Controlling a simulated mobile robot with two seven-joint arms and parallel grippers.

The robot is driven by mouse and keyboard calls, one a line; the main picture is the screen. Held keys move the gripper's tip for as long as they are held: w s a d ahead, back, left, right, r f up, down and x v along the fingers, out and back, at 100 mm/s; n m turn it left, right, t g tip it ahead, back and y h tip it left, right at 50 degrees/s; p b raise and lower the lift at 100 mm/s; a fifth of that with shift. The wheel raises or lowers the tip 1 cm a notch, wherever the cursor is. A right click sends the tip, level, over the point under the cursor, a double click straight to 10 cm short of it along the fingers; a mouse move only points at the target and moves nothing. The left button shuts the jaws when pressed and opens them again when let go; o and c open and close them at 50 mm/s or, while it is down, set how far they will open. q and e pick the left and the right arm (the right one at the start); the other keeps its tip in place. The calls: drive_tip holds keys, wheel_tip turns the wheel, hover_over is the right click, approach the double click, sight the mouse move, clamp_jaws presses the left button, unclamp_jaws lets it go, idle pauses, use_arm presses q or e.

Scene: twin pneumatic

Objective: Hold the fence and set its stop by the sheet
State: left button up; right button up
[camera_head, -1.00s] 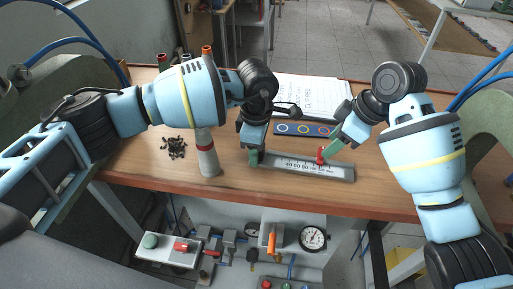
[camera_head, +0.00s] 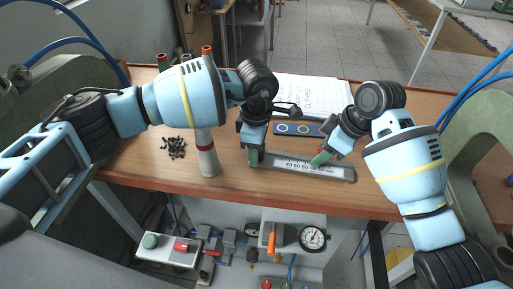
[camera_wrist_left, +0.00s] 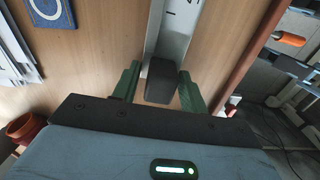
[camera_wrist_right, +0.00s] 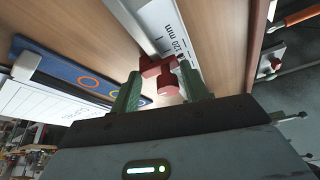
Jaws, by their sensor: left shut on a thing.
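The fence (camera_head: 335,173) is a grey metal bar with a printed scale, lying along the table's front part. My left gripper (camera_head: 254,158) is shut on the dark end block (camera_wrist_left: 160,82) of the fence at its left end. The red stop (camera_wrist_right: 160,78) sits on the fence near its 120 mm mark in the right wrist view. My right gripper (camera_wrist_right: 163,88) is open, with a finger on either side of the stop. In the head view this gripper (camera_head: 319,160) mostly hides the stop. The white printed sheet (camera_head: 315,92) lies behind the fence.
A blue strip with coloured rings (camera_head: 285,129) lies between sheet and fence. A white post with a red band (camera_head: 208,160) and a heap of dark screws (camera_head: 174,148) are left of the fence. A pressure gauge (camera_head: 313,238) is below the table edge.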

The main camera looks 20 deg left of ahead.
drive_tip(key=shift+a, duration=0.65)
idle(0.6)
drive_tip(key=o, duration=0.6)
drive_tip(key=shift+o, duration=0.2)
drive_tip(key=shift+r, duration=3.05)
